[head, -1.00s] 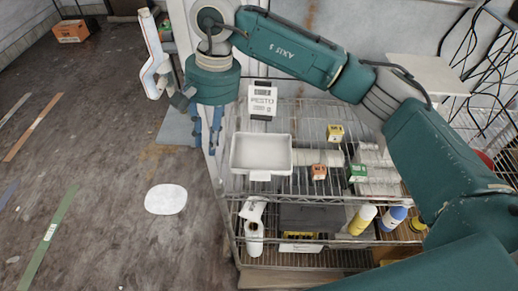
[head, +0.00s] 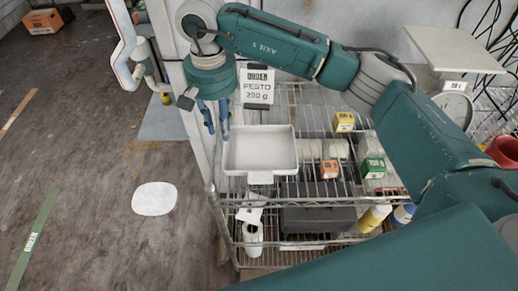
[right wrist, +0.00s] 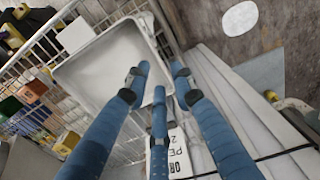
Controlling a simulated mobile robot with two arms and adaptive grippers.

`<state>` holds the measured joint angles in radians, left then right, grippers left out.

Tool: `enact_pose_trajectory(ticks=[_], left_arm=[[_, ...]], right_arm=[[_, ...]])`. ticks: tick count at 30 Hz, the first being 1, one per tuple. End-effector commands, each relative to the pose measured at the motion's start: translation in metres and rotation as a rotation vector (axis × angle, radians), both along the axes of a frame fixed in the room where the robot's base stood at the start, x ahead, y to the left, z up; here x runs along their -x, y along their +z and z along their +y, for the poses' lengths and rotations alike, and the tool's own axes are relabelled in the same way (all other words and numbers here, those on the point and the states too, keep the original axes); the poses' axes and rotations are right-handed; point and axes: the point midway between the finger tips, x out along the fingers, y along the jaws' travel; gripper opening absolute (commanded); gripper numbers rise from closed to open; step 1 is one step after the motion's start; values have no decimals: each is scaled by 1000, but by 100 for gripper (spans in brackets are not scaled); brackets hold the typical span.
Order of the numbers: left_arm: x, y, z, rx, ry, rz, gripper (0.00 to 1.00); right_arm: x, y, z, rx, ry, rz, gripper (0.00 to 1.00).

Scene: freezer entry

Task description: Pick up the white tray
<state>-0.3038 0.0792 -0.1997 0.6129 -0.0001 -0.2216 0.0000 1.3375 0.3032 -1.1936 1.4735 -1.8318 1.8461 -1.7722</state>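The white tray (head: 260,150) is shallow and empty. It sits at the left end of the upper wire shelf, with a small white tab at its front edge. My right gripper (head: 216,116) hangs with blue fingers pointing down, by the tray's back-left corner. In the right wrist view its fingers (right wrist: 158,84) are spread, with nothing between them. The tray (right wrist: 90,78) lies beyond them there, and one finger overlaps its edge in the picture. I cannot tell whether they touch. My left gripper is not in view.
The wire rack (head: 213,190) has a post left of the tray. Open floor (head: 90,150) lies left.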

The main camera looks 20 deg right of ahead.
Motion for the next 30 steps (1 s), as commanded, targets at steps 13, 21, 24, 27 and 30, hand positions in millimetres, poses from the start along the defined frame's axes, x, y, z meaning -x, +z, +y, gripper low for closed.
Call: enact_pose_trajectory(ticks=[13, 21, 24, 27, 30], left_arm=[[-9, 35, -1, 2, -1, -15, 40], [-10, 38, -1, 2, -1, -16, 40], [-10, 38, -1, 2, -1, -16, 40], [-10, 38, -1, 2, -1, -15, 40], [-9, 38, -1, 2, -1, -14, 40]], right_arm=[[7, -48, 1, -1, 0, 6, 24], [4, -68, 1, -1, 0, -1, 24], [4, -68, 1, -1, 0, -1, 24], [4, -68, 1, -1, 0, 0, 12], [4, -68, 1, -1, 0, 0, 0]])
